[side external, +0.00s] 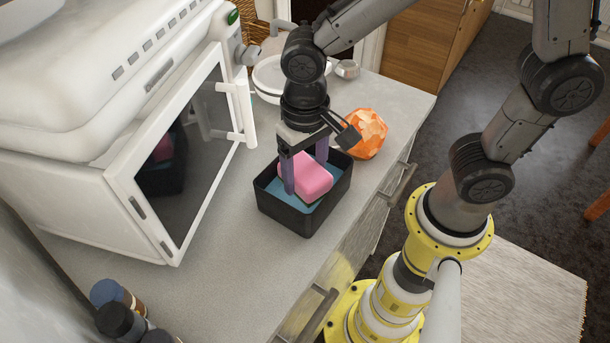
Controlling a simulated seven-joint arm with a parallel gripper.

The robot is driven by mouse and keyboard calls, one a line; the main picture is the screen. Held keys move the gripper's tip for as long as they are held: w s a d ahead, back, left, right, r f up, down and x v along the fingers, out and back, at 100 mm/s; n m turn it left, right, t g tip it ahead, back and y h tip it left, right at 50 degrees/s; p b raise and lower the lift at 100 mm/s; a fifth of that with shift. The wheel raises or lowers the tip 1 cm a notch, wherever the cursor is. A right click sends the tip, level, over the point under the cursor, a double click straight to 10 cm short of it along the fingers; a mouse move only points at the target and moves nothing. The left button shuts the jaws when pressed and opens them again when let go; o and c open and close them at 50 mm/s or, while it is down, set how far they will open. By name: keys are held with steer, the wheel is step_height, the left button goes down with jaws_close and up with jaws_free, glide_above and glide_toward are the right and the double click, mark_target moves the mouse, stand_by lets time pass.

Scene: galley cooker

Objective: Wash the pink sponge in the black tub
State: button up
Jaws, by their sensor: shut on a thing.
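The pink sponge (308,179) is a rounded block between the two purple fingers of my gripper (305,172), which is shut on it. My gripper points down into the black tub (303,218), an open rectangular box on the grey counter. The tub has a blue surface inside (283,197), seen around the sponge. The sponge is tilted and within the tub's rim, its top near rim height. I cannot tell whether its underside touches the blue surface.
A white oven (150,130) with a dark glass door stands left of the tub. An orange faceted object (368,133) sits close behind the tub to the right. A white bowl-like pot (270,80) is farther back. Several bottles (120,310) stand front left. The counter's front-middle is clear.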

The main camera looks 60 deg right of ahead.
steer(key=shift+r, duration=4.05)
steer(key=shift+m, duration=0.3)
